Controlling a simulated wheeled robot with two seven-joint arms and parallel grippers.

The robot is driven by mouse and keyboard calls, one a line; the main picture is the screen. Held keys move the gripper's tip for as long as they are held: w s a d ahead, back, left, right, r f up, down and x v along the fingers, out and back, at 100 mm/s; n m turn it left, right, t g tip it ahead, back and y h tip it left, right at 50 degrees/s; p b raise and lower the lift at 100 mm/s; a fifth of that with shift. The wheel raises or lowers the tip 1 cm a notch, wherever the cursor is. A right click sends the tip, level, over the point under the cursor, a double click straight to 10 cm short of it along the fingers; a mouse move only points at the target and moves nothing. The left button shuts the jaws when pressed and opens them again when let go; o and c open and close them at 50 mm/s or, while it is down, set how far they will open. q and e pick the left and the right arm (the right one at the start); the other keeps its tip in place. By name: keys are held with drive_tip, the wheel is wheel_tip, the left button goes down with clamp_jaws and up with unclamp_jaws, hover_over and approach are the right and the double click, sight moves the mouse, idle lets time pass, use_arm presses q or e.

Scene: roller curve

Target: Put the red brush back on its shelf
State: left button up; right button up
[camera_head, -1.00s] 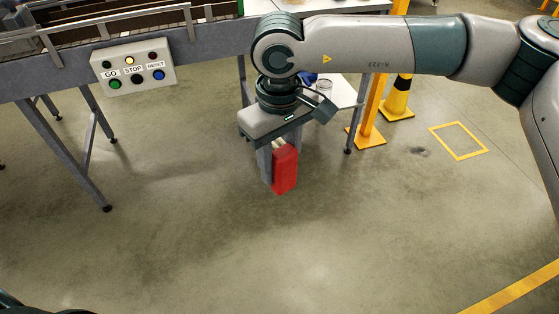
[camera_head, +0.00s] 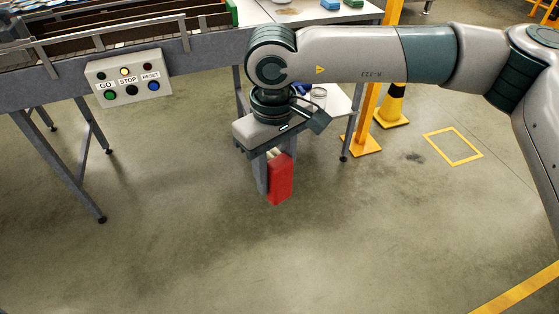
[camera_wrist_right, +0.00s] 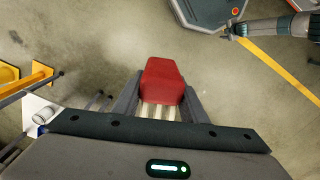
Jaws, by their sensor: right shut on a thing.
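The red brush (camera_head: 281,180) hangs below my right gripper (camera_head: 267,180) in the head view, over open floor. The gripper is shut on it. In the right wrist view the brush (camera_wrist_right: 162,82) shows its red body, with pale bristles between the two grey fingers (camera_wrist_right: 160,100). A white low shelf (camera_head: 336,103) is behind and right of the gripper, partly hidden by my arm. A jar and something blue show on it. My left arm shows at the top right of the wrist view; its gripper (camera_wrist_right: 229,34) is too small to read.
A conveyor with a control box (camera_head: 128,82) of GO, STOP and RESET buttons is at the left. A yellow post (camera_head: 367,105) and a yellow-black bollard (camera_head: 393,100) stand right of the shelf. Blue and green blocks lie on the white tabletop (camera_head: 305,12). The floor in front is clear.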

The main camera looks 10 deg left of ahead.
drive_tip(key=shift+d+f, duration=0.1)
drive_tip(key=s+d+f+m, duration=0.2)
drive_tip(key=d+f+m, duration=0.3)
drive_tip(key=d+f, duration=0.6)
drive_tip(key=s+d+f+m, duration=0.3)
drive_tip(key=d+f+m, duration=0.2)
drive_tip(key=d+f, duration=0.6)
drive_tip(key=d, duration=0.7)
drive_tip(key=shift+s+f, duration=0.25)
drive_tip(key=shift+f, duration=0.05)
